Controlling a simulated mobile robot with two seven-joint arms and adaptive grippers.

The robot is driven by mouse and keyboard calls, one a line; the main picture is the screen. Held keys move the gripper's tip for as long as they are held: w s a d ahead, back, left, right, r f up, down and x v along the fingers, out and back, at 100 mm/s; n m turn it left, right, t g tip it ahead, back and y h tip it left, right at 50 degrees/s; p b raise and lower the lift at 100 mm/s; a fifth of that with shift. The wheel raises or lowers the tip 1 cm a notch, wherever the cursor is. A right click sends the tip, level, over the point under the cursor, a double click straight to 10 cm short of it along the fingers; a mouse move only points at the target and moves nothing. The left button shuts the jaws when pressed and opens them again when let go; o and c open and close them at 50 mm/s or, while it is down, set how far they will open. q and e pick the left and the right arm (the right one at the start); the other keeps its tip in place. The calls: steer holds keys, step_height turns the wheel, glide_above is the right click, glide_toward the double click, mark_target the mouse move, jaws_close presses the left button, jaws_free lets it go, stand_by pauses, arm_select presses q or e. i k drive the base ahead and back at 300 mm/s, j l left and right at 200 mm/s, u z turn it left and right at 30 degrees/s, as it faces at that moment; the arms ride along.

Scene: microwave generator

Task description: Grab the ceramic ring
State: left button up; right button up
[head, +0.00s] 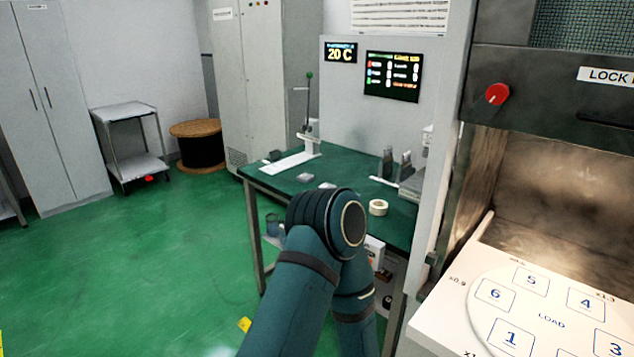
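A small cream-white ring (378,207) lies flat on the green-topped table (340,170), near its front right part. It looks like the ceramic ring. One of my arms, dark teal, rises from the bottom middle and bends at an elbow just left of the ring, covering part of the table's front edge. Neither gripper shows in the head view, so I see nothing held.
A lever press (307,140) and small grey blocks stand on the table. At right is an open chamber with a numbered white turntable (545,315) and a red knob (497,94). A cart (130,140) and cable spool (198,145) stand at back left. Green floor at left is mostly clear.

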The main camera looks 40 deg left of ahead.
mark_target(379, 207)
steer(key=i+j, duration=0.1)
steer(key=j, duration=0.3)
steer(key=i+j+u, duration=0.15)
steer(key=j, duration=0.7)
steer(key=i+j+u, duration=0.1)
steer(key=j, duration=0.3)
steer(key=i+j+u, duration=0.1)
steer(key=j, duration=0.3)
steer(key=i+j, duration=0.2)
steer(key=j, duration=0.15)
steer(key=i+j+u, duration=0.1)
steer(key=j, duration=0.3)
